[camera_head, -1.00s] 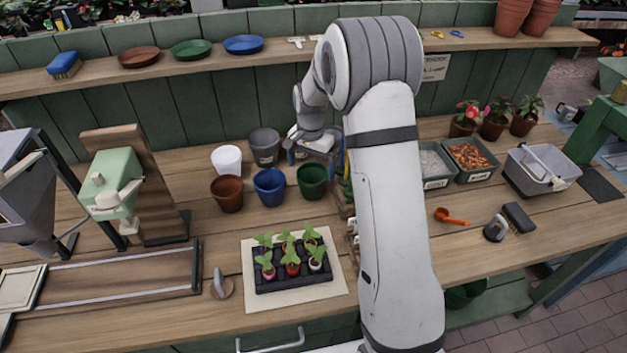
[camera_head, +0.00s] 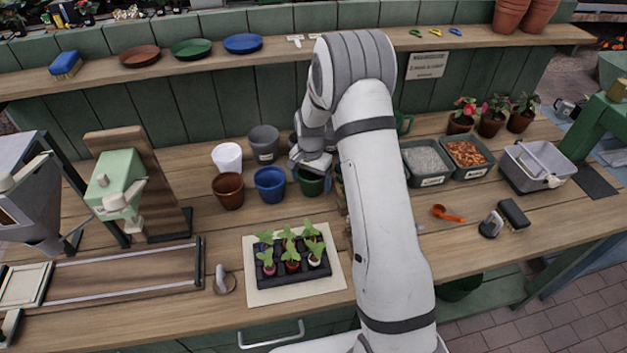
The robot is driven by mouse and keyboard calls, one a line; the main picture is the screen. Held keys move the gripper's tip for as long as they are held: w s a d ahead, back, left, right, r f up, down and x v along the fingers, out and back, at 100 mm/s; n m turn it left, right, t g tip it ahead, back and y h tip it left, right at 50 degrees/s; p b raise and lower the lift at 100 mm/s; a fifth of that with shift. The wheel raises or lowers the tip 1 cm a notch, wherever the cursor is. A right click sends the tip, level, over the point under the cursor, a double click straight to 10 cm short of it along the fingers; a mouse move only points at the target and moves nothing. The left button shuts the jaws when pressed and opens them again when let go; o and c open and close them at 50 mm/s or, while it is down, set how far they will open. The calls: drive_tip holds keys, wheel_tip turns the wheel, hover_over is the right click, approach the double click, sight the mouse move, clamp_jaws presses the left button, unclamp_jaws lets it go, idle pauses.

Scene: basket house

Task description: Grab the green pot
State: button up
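The green pot (camera_head: 311,186) stands upright on the wooden bench, at the right end of the front row of pots. My gripper (camera_head: 309,170) is directly above the green pot and covers its back part and much of its rim. The fingers are small and partly hidden by my own wrist, so I cannot tell whether they are open, or whether they touch the pot.
A blue pot (camera_head: 270,184) stands close to the left of the green pot, with a brown pot (camera_head: 228,190) beyond it. A white pot (camera_head: 227,157) and a grey pot (camera_head: 264,143) stand behind. A seedling tray (camera_head: 292,262) lies in front.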

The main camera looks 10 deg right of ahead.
drive_tip(key=c, duration=0.6)
drive_tip(key=shift+c, duration=0.2)
drive_tip(key=shift+r, duration=0.1)
